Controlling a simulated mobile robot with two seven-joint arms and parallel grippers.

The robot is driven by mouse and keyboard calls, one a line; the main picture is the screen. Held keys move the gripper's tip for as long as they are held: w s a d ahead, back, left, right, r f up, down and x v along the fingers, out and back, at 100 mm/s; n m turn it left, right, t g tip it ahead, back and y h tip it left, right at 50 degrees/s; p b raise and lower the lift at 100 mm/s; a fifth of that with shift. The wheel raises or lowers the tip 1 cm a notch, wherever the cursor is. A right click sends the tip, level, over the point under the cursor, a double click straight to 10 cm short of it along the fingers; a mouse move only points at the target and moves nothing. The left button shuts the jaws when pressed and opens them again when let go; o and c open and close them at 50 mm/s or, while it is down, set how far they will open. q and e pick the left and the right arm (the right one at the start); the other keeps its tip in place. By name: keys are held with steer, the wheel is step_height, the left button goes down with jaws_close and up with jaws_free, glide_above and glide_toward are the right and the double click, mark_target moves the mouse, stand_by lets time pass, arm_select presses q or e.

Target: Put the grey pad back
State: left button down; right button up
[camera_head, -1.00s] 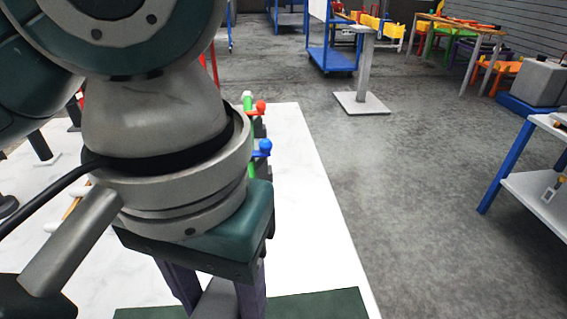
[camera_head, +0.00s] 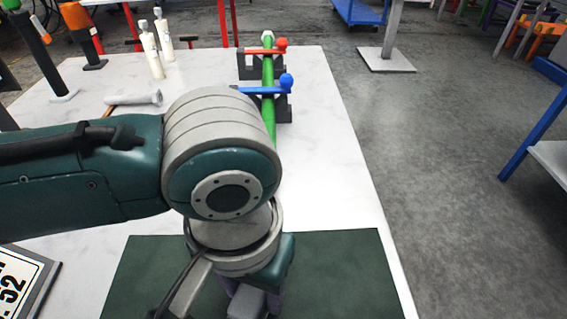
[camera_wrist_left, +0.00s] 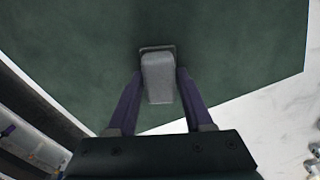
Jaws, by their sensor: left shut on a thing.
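My left gripper (camera_head: 250,303) points down over the dark green mat (camera_head: 335,270) on the white table. In the left wrist view the gripper (camera_wrist_left: 160,73) has its two purple fingers on either side of the grey pad (camera_wrist_left: 158,80) and is shut on it. The pad is a small rounded grey block. In the head view only a bit of the pad (camera_head: 245,304) shows below the wrist. I cannot tell whether the pad touches the mat. My right gripper is not in view.
A green bar with red (camera_head: 266,50) and blue (camera_head: 265,89) levers stands on dark supports beyond the mat. White bottles (camera_head: 151,50) and a grey bolt-like part (camera_head: 135,98) are farther left. A numbered sign (camera_head: 20,283) lies at the lower left. The table's right strip is clear.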

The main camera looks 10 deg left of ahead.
arm_select(q)
steer(key=shift+f, duration=0.1)
steer(key=shift+c, duration=1.5)
jaws_free()
step_height(320, 180, up, 12)
steer(key=p, duration=0.3)
steer(key=s+d+m+t+h, duration=0.1)
steer(key=s+d+t+h, duration=0.1)
steer(key=s+d+h, duration=0.1)
steer(key=s+a+y, duration=0.1)
steer(key=s+a, duration=0.1)
steer(key=a, duration=0.4)
steer(key=s+a+f+t+y, duration=0.1)
steer(key=s+a, duration=0.2)
steer(key=a, duration=0.4)
steer(key=shift+s+a+f+t+y, duration=0.2)
steer(key=shift+s+a+t+y, duration=0.1)
steer(key=shift+y, duration=0.1)
